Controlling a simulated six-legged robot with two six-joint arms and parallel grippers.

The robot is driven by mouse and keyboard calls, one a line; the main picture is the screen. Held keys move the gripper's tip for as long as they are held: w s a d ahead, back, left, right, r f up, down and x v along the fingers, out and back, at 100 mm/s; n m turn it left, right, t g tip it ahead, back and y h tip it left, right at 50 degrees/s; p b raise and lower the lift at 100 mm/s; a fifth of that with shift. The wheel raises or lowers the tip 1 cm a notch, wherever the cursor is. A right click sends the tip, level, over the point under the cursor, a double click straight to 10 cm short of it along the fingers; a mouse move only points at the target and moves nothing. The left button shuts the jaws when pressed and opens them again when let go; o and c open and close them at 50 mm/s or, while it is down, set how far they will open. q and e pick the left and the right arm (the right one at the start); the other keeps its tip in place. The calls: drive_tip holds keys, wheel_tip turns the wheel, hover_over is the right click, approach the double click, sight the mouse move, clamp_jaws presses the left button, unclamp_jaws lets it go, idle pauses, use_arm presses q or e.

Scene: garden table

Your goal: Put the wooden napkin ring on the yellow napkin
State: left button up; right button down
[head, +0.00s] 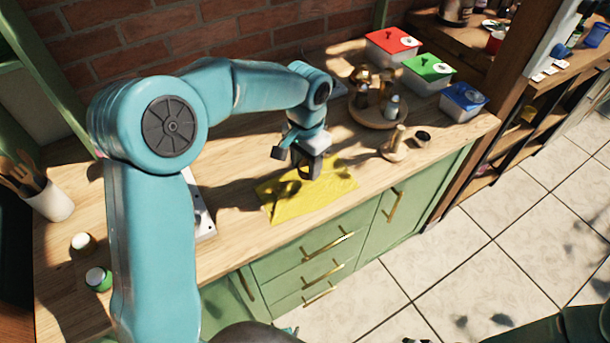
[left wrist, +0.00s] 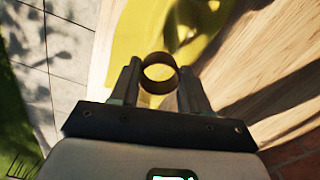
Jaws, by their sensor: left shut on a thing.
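The yellow napkin (head: 325,199) lies flat on the wooden counter near its front edge, and it also shows in the left wrist view (left wrist: 133,40). My left gripper (head: 309,174) points down over the napkin. In the left wrist view, its fingers (left wrist: 160,85) are shut on the brown wooden napkin ring (left wrist: 158,57), one on each side. Yellow napkin shows through the ring's opening. I cannot tell whether the ring touches the cloth. In the head view the ring is hard to make out among the dark fingers. My right gripper is not in view.
A wooden stand (head: 394,147) and a small dark ring (head: 422,137) are right of the napkin. Behind them is a round tray (head: 372,118) with shakers. Lidded boxes, red (head: 392,43), green (head: 428,69) and blue (head: 464,98), line the back right. A utensil pot (head: 50,203) stands left.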

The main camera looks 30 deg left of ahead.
sight(305, 188)
use_arm(q)
wheel_tip(305, 188, down, 4)
drive_tip(key=shift+s+r, duration=0.1)
drive_tip(key=shift+r, duration=0.05)
drive_tip(key=shift+f, duration=0.4)
drive_tip(key=shift+f+b, duration=0.45)
drive_tip(key=shift+f, duration=0.05)
drive_tip(key=o, duration=1)
drive_tip(key=shift+a, duration=0.1)
